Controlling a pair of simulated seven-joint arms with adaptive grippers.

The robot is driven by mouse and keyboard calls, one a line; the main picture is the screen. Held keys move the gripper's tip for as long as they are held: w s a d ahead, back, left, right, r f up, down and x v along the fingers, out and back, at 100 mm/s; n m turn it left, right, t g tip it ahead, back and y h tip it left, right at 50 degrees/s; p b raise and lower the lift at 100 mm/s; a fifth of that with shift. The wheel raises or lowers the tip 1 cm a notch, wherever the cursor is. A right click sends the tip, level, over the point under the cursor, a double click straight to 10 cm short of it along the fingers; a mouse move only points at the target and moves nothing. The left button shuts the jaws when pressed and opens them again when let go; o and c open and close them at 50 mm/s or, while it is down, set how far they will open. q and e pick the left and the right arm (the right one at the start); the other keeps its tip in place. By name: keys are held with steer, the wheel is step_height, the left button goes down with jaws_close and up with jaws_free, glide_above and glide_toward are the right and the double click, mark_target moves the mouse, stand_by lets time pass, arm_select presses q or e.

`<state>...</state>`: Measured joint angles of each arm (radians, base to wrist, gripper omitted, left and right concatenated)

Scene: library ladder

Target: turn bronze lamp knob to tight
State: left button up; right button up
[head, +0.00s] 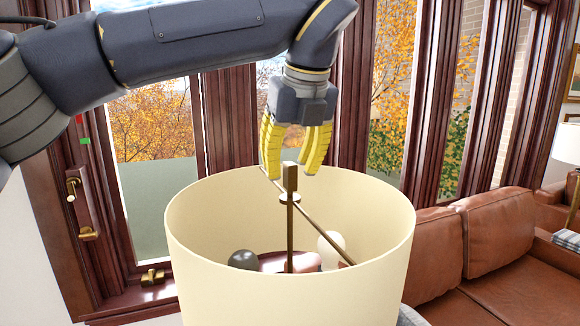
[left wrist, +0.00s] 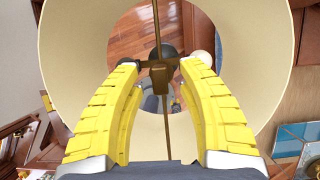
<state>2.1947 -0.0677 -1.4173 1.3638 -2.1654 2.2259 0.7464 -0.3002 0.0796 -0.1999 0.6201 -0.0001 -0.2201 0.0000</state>
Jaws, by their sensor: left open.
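The bronze lamp knob (head: 290,177) is a small upright block on top of a thin rod in the middle of a cream lampshade (head: 215,262). My left gripper (head: 292,170) points down from above with its yellow fingers open, their tips on either side of the knob near the knob's height. In the left wrist view the knob (left wrist: 158,75) lies between the two open fingertips (left wrist: 160,64), with a gap on each side. I see no clear contact. My right gripper is not in view.
The shade's rim surrounds the knob, and thin bronze bars cross inside it. A dark bulb (head: 243,259) and a white bulb (head: 331,250) sit lower inside. A brown leather sofa (head: 500,245) stands at right; wood-framed windows (head: 351,100) are behind.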

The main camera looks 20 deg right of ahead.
arm_select(q)
steer(key=shift+w+f, duration=0.1)
steer(key=shift+f, duration=0.2)
steer(key=shift+c, duration=0.2)
jaws_close()
